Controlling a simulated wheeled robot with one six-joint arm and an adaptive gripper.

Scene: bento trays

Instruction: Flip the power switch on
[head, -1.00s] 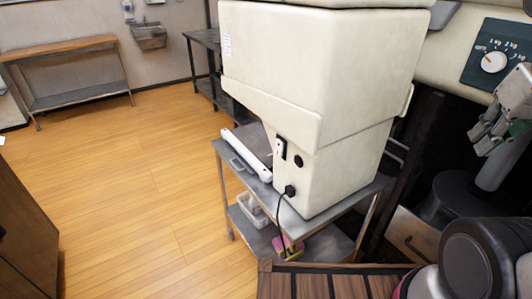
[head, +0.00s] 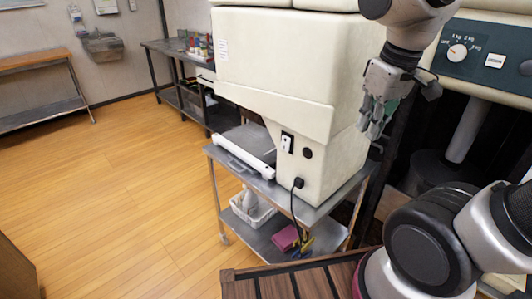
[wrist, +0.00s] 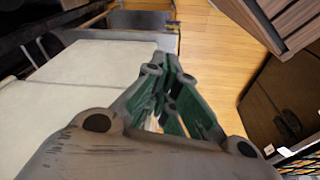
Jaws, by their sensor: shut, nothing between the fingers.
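The power switch (head: 287,142) is a small white rocker in a dark plate. It sits low on the side of a big cream machine (head: 290,75). A round black knob or socket (head: 307,153) is beside it, and a black plug with a cord (head: 298,183) is below. My gripper (head: 370,132) is shut and empty. It points down near the machine's right edge, apart from the switch and to its right. In the wrist view my shut fingers (wrist: 168,62) show with the cream machine (wrist: 80,75) on the left. I cannot make out the switch there.
The machine stands on a grey metal cart (head: 325,205) with a white basket (head: 250,208) and a pink item (head: 285,238) on its lower shelf. A slatted wooden top (head: 290,285) is in front. Another machine's dial panel (head: 480,52) is at right. The wooden floor (head: 110,190) at left is clear.

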